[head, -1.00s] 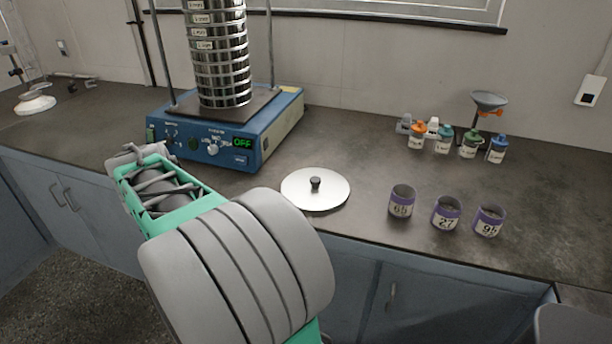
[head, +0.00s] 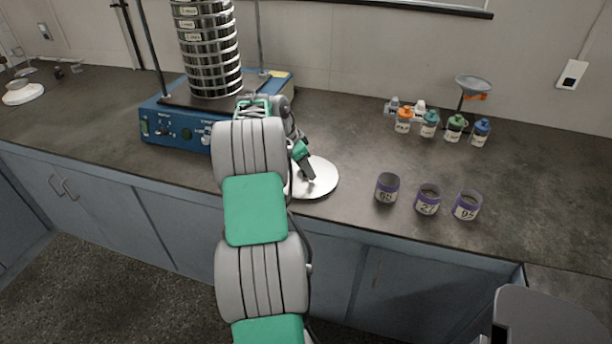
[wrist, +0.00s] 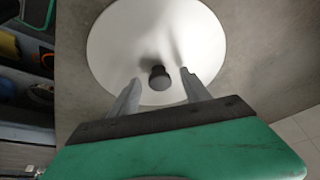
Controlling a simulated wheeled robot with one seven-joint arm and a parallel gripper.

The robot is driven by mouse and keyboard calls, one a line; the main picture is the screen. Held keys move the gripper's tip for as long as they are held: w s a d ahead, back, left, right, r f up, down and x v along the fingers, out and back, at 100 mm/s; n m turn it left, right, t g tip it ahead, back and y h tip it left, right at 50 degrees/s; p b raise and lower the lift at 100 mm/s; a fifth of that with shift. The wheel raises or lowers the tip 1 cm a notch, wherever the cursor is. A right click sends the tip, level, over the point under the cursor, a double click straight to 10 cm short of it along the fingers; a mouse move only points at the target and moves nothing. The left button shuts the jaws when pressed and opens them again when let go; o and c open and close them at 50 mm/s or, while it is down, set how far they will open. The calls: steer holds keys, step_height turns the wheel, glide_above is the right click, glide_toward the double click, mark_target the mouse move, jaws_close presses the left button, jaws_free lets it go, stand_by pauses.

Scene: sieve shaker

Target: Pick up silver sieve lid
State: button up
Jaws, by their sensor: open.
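The silver sieve lid (head: 322,181) lies flat on the dark counter in front of the blue sieve shaker, partly hidden behind my arm in the head view. In the wrist view the lid (wrist: 125,35) is a pale round disc with a dark knob (wrist: 159,77) near its middle. My gripper (wrist: 158,88) is open over the lid, one finger on each side of the knob and apart from it. In the head view my gripper (head: 309,180) points down at the lid, and the knob is hidden.
The blue shaker (head: 165,128) with its sieve stack (head: 212,55) stands left behind my arm. Small bottles (head: 429,124) and a funnel (head: 473,86) stand farther back. Counter between is clear.

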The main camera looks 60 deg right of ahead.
jaws_close()
stand_by(0.6)
